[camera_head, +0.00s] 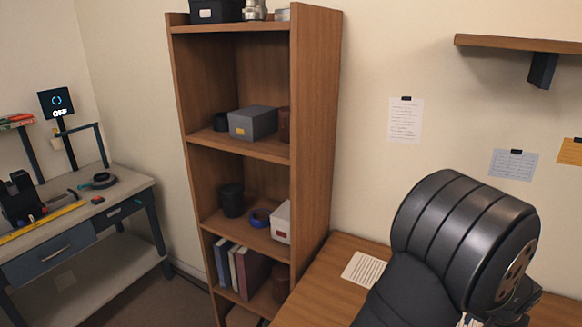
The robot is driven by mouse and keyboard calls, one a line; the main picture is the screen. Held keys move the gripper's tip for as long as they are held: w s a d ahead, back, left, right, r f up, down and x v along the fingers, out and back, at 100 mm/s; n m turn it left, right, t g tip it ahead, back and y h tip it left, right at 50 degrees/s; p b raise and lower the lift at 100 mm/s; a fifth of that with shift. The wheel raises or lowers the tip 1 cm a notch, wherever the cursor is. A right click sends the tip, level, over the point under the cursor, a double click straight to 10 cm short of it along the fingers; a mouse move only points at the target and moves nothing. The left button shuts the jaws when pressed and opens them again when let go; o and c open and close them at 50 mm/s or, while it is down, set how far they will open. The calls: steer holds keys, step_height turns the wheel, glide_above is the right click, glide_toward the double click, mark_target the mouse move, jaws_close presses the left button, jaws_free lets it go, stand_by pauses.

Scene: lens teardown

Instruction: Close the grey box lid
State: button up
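A grey box (253,122) with a small yellow label on its front sits on a middle shelf of the wooden bookcase. Its top looks flat and covered, and no raised lid shows; the view is too small to tell whether the lid is fully down. The fingers of my gripper do not show. A large black part of my arm fills the lower right, well to the right of the bookcase and apart from the grey box.
A workbench (50,250) stands left. A wooden desk (325,285) is lower right, a wall shelf (510,43) above.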

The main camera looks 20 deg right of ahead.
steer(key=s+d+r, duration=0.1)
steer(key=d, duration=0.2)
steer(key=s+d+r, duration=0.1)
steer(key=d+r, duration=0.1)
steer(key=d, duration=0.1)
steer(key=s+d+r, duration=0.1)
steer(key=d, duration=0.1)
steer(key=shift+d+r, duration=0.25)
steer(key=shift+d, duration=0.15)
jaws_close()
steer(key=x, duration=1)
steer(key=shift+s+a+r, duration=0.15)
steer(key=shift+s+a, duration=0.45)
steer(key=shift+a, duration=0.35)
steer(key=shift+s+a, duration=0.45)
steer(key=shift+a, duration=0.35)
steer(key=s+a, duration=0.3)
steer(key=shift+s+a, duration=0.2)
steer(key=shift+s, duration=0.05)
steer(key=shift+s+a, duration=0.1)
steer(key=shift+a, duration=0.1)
